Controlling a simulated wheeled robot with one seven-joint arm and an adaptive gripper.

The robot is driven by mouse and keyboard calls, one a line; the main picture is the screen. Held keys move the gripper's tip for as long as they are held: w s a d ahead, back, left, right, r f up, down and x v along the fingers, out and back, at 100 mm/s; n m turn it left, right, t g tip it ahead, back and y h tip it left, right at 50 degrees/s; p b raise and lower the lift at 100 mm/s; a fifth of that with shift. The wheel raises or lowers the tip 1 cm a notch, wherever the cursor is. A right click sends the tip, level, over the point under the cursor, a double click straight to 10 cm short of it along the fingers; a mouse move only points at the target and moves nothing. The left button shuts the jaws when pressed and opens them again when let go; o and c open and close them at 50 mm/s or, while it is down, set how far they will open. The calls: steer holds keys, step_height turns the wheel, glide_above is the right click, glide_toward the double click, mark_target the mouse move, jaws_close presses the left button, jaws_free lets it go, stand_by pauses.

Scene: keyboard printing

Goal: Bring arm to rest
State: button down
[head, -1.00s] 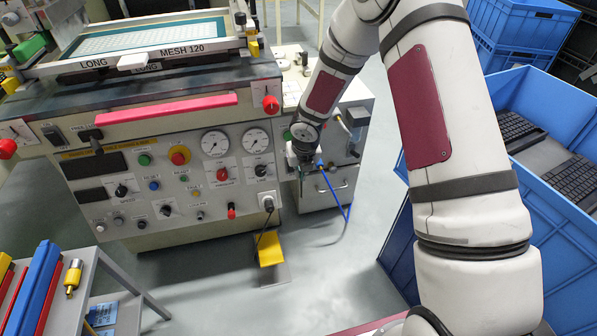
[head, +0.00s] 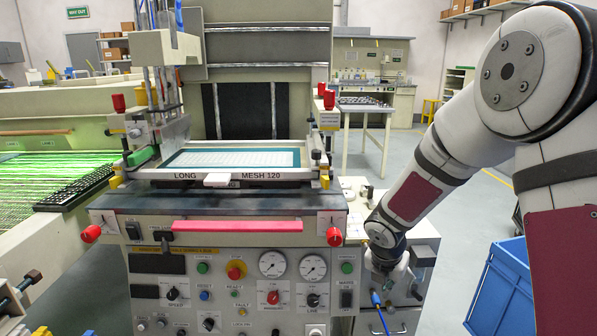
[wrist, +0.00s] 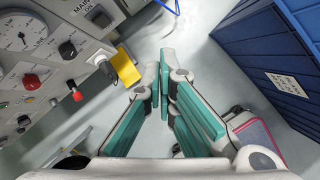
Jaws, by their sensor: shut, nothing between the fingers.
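My arm reaches in from the right side of the head view and bends down toward the right of the printing machine. My gripper (head: 384,277) hangs low in front of a small cream cabinet (head: 415,247). In the wrist view my gripper (wrist: 164,68) points toward the grey floor, its teal-padded fingers close together at the tips with nothing between them. The machine's control panel (wrist: 30,75) is to its left in the wrist view, apart from the fingers.
The printing machine's panel (head: 225,262) has gauges and knobs. A blue crate (head: 503,295) stands at lower right; blue crates (wrist: 270,55) also show in the wrist view. A yellow pedal (wrist: 124,66) is near the machine. A keyboard (head: 75,187) lies on the green-lit conveyor at left.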

steer(key=s+d+r+m+g+h, duration=0.1)
steer(key=s+d+r+m, duration=0.1)
steer(key=s+r+m, duration=0.6)
steer(key=s+d+r+m, duration=0.2)
steer(key=s+r+m, duration=0.5)
steer(key=s+r, duration=0.2)
steer(key=s+a+r+m+g+y, duration=0.1)
steer(key=s+a+m+y, duration=0.15)
steer(key=s+m, duration=0.65)
steer(key=s+a+r+m+g+y, duration=0.1)
steer(key=s+a+r+m, duration=0.3)
steer(key=s, duration=1)
step_height(320, 180, up, 18)
steer(key=t+p, duration=0.3)
steer(key=p, duration=1.5)
steer(key=shift+d+m+t, duration=0.15)
steer(key=shift+m+t, duration=0.15)
steer(key=shift+t, duration=0.1)
steer(key=shift+w, duration=0.1)
